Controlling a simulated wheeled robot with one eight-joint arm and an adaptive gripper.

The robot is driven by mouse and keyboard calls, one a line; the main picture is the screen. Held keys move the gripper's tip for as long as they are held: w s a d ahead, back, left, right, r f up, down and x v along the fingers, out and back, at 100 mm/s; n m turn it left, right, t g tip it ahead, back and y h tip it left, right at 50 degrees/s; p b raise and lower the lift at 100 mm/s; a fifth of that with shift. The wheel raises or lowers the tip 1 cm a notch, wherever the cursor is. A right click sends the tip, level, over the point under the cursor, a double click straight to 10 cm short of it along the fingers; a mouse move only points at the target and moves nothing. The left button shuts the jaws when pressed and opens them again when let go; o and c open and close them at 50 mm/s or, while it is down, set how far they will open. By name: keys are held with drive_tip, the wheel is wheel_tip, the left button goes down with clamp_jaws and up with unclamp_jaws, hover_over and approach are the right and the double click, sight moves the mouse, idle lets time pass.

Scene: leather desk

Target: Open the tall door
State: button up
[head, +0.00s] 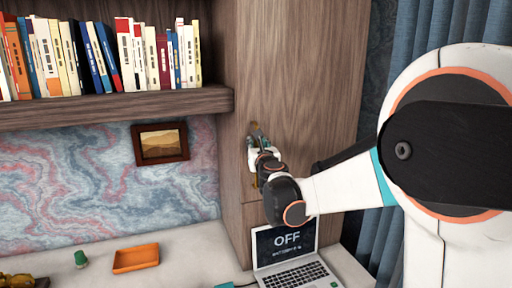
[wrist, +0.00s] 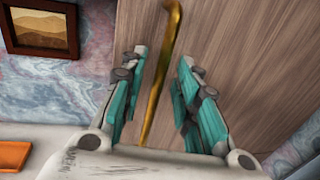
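The tall door (head: 297,75) is the brown wood-grain panel of the tall cabinet right of the bookshelf. It looks shut. Its wood face (wrist: 222,50) fills much of the wrist view. A long brass handle (wrist: 161,75) runs up the door and shows between my fingers. My gripper (wrist: 163,85) is open, with one teal-padded finger on each side of the handle. I see gaps between the handle and both fingers. In the head view my gripper (head: 258,150) is at the door and hides most of the handle.
A shelf (head: 120,107) of books is left of the door. A framed picture (head: 160,143) hangs below it. On the desk (head: 190,262) are an orange tray (head: 136,258), a small green object (head: 81,259) and an open laptop (head: 285,245) below my gripper. Blue curtains (head: 408,45) hang at the right.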

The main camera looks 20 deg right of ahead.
clamp_jaws()
